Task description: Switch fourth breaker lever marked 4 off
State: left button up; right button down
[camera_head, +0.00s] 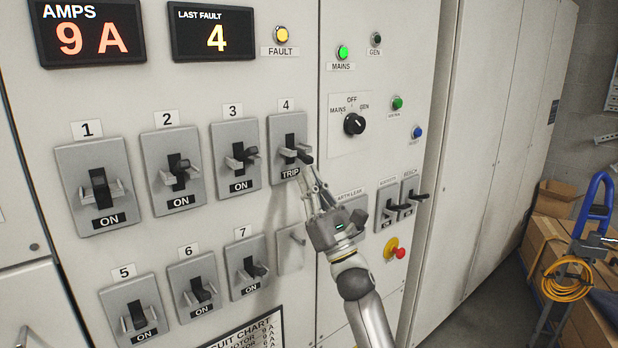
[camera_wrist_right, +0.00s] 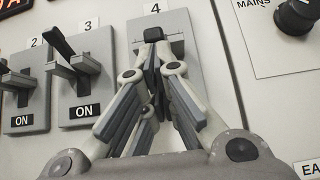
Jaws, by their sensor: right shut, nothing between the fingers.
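The fourth breaker (camera_head: 275,135), under the label 4, is a grey plate with a black lever (camera_head: 298,154). Its small window reads TRIP. My right gripper (camera_head: 309,170) is shut and empty, with its fingertips just below and right of this lever. In the right wrist view the shut fingertips (camera_wrist_right: 153,38) overlap the fourth breaker's plate (camera_wrist_right: 140,24) and hide most of its lever and window. I cannot tell whether they touch the lever. My left gripper is in neither view.
Breakers 1 (camera_head: 70,165), 2 (camera_head: 150,150) and 3 (camera_head: 222,140) stand to the left, all reading ON. Breakers 5, 6 and 7 sit below. A rotary switch (camera_head: 354,124) and a red knob (camera_head: 401,253) are on the right. The LAST FAULT display (camera_head: 213,33) shows 4.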

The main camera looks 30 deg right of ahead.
aim_at(311, 162)
jog(key=r+g+p, duration=0.1)
jog(key=p, duration=0.3)
jog(key=s+r+g+p, duration=0.1)
jog(key=r+g+p, duration=0.1)
jog(key=p, duration=0.2)
jog(key=shift+s+r+p, duration=0.15)
jog(key=shift+s+p, duration=0.05)
jog(key=shift+p, duration=0.2)
jog(key=shift+s+d, duration=0.1)
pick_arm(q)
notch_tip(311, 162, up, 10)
pick_arm(e)
jog(key=shift+r, duration=0.6)
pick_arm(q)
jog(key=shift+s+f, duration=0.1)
